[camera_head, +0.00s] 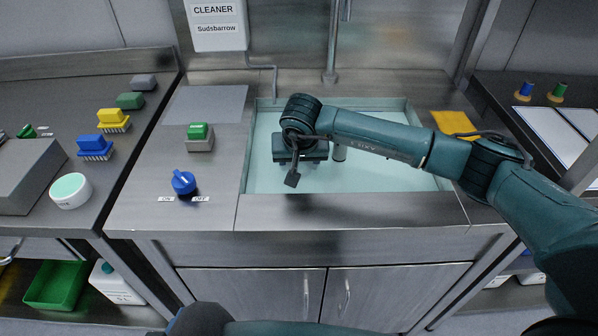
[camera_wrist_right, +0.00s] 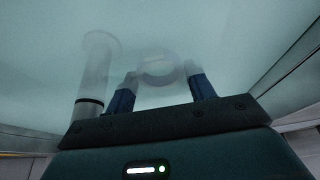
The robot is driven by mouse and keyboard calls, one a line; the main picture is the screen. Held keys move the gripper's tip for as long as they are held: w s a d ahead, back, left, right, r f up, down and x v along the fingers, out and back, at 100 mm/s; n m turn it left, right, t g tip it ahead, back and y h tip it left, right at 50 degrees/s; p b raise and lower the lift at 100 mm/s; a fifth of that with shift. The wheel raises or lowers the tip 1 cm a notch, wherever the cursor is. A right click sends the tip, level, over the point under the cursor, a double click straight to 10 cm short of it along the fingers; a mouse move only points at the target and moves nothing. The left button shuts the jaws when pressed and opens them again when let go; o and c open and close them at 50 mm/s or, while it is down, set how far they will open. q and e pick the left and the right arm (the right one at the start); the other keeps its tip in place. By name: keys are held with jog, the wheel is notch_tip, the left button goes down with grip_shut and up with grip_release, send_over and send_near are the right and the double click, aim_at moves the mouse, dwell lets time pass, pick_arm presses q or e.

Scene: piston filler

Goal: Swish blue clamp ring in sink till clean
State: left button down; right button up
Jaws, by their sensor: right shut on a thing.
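The sink (camera_head: 420,176) holds pale, cloudy green water. My right gripper (camera_head: 300,158) points down into it on the left side, and its fingers are hidden from the head view. In the right wrist view, my right gripper's two dark blue fingers (camera_wrist_right: 161,84) stand apart under the murky water. A hazy round ring, the clamp ring (camera_wrist_right: 160,68), shows between their tips, and the gripper is shut on it. Its blue colour and any dirt on it cannot be made out through the water. My left gripper is not in view.
An upright pipe (camera_wrist_right: 95,75) stands in the water beside the gripper. A blue knob (camera_head: 184,182) and a green-topped block (camera_head: 199,136) are on the left counter. Several brushes stand farther left. A yellow cloth (camera_head: 453,123) lies right of the sink. The sink's right half is partly under my arm.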

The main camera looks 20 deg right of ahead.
dwell(0.3)
jog(key=shift+s+a+p, duration=0.15)
jog(key=shift+s+p, duration=0.05)
jog(key=shift+s, duration=0.35)
jog(key=shift+s+a+p, duration=0.15)
jog(key=shift+s+p, duration=0.05)
jog(key=shift+s, duration=0.35)
jog(key=shift+w, duration=0.15)
jog(key=shift+w+d+f+b, duration=0.1)
jog(key=shift+w+b, duration=0.25)
jog(key=shift+b, duration=0.05)
jog(key=shift+w+d+b, duration=0.2)
jog(key=shift+w+b, duration=0.2)
jog(key=shift+w, duration=0.25)
jog(key=shift+s, duration=0.15)
